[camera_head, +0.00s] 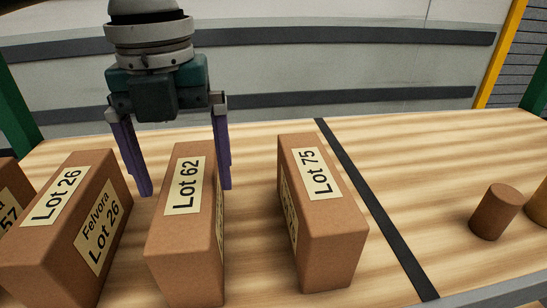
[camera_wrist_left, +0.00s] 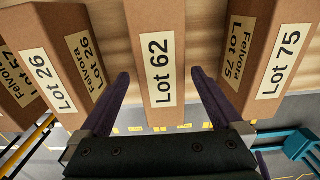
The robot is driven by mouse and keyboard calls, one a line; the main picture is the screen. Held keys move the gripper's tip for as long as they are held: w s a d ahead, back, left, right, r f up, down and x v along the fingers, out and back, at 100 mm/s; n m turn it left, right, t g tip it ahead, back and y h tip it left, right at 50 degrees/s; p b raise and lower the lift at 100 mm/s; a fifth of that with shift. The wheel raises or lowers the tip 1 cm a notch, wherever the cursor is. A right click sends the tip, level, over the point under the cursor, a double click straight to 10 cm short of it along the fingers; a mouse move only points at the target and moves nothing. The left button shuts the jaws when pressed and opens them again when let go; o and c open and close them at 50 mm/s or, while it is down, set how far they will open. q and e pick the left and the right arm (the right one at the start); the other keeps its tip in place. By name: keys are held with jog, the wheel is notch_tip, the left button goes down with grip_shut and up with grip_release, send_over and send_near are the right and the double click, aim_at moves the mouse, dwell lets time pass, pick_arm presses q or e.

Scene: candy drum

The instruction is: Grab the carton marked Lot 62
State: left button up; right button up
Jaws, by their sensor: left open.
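The carton marked Lot 62 (camera_head: 186,245) is a brown box with a cream label on top, standing on the wooden table between two other cartons. It also shows in the left wrist view (camera_wrist_left: 156,14), centred between the fingers. My left gripper (camera_head: 185,188) is open at the carton's far end, pointing down. One purple finger is on each side of the carton, with visible gaps. The left wrist view shows the same two fingers (camera_wrist_left: 160,73) apart and empty. My right gripper is in neither view.
The Lot 26 carton (camera_head: 62,250) stands to the left, with a Lot 57 carton (camera_head: 8,205) partly cut off beyond it. The Lot 75 carton (camera_head: 330,235) stands to the right. Past a black strip (camera_head: 372,205) is a brown cylinder (camera_head: 494,213). Table between strip and cylinder is clear.

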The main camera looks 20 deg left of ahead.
pick_arm(q)
notch_tip(320, 180, down, 6)
jog(key=shift+w+r, duration=0.1)
jog(key=shift+r, duration=0.2)
grip_shut()
dwell(0.8)
